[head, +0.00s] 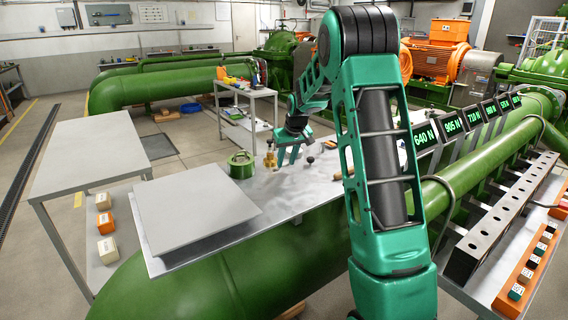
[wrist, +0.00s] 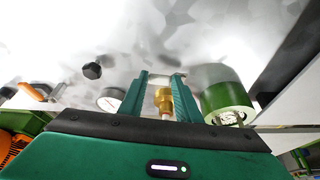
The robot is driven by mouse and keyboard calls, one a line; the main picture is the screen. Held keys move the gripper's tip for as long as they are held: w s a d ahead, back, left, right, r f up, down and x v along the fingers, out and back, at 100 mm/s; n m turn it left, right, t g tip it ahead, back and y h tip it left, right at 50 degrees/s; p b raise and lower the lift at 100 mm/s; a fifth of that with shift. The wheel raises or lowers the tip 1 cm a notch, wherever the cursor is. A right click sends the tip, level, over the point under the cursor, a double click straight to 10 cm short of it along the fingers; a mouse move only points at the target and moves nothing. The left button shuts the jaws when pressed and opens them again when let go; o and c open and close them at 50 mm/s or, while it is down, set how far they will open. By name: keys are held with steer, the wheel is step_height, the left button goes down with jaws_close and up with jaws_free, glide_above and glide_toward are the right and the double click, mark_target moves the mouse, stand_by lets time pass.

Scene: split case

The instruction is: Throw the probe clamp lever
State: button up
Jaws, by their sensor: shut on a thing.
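My gripper (head: 288,157) reaches down over the grey metal plate in the head view. In the wrist view its two green fingers (wrist: 162,84) stand on either side of a small brass fitting (wrist: 163,100) with a pale lower end, and are shut on it. In the head view a brass piece (head: 270,158) shows just left of the fingers. I cannot clearly make out a separate lever on it; the fingers and gripper body hide part of it.
A green cylinder (head: 240,165) stands left of the gripper and a dark knob (head: 310,160) right of it. A round white gauge (wrist: 111,99) is near the fingers. A raised grey slab (head: 190,212) lies front left. Green pipes (head: 480,150) with force displays run right.

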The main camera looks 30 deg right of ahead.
steer(key=shift+w+d+f+n+y, duration=0.1)
steer(key=shift+w+d+n+y, duration=0.25)
steer(key=shift+n, duration=0.65)
steer(key=shift+w+a, duration=0.1)
steer(key=o, duration=1)
steer(key=shift+f, duration=0.1)
steer(key=v, duration=1)
steer(key=shift+r, duration=0.35)
